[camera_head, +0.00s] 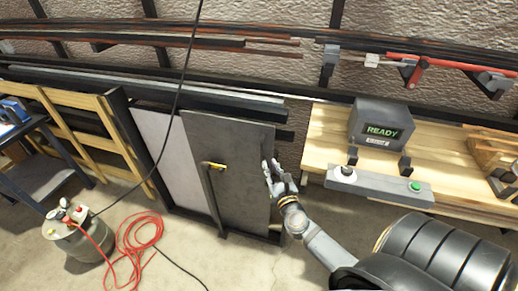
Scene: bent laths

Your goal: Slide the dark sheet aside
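The dark sheet (240,192) is a tall, dark grey panel. It leans upright in a black rack at the picture's middle and overlaps the right side of a lighter grey sheet (167,148). My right gripper (268,166) is at the dark sheet's right edge, about halfway up, its arm coming from the lower right. Its fingers look close to the edge, but I cannot tell whether they touch it or how far apart they are. My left gripper is not in view.
A thin bar with a yellow end (213,165) stands in front of the dark sheet. A wooden bench (324,134) with a READY display box (381,124) is on the right. A red hose (139,243) and a canister (78,243) are on the floor at left. A black cable hangs across the rack.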

